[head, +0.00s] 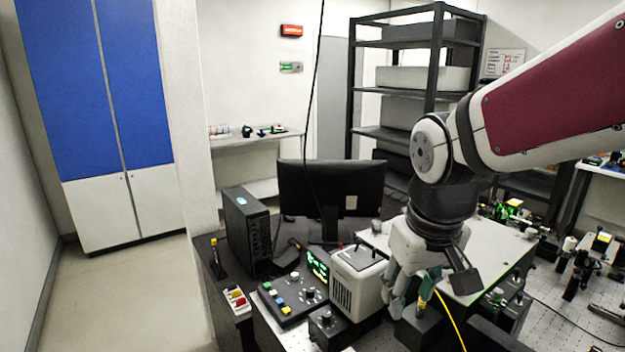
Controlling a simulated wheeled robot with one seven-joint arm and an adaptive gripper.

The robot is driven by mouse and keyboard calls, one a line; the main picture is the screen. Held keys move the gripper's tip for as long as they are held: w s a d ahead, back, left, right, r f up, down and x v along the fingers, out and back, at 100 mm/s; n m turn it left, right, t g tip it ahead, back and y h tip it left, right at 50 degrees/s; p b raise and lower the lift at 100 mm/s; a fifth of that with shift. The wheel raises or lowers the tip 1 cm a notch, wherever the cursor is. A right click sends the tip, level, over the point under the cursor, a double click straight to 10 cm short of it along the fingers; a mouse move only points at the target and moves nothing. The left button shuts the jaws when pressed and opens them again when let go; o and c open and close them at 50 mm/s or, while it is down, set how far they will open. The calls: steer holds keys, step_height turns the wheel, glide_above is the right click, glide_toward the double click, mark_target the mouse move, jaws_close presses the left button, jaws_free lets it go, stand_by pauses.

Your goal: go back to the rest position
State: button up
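My arm comes in from the upper right and reaches down over the bench. My gripper (408,296) points downward beside the pale instrument box (362,283), above a small dark block (423,328). A teal and yellow-tipped piece (426,287) shows at the fingers, and a yellow cable (451,318) runs down from near it. I cannot tell whether the fingers hold this piece or stand around it, nor how far they are apart.
A monitor (331,190), a black computer tower (248,231) and a button panel (291,298) stand left of the arm. A flat light-topped unit (500,262) lies to the right. Optics parts (577,268) stand on the perforated board. The floor at left (135,290) is clear.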

steer(key=s+d+r+m+t, duration=0.1)
steer(key=s+d+r, duration=0.1)
steer(key=s, duration=0.4)
steer(key=s+d+r+m+t, duration=0.1)
steer(key=s+d+r+m, duration=0.1)
steer(key=s, duration=0.4)
steer(key=shift+s+d+r+t, duration=0.25)
steer(key=shift+d+r+t, duration=0.05)
steer(key=shift+r+t, duration=0.1)
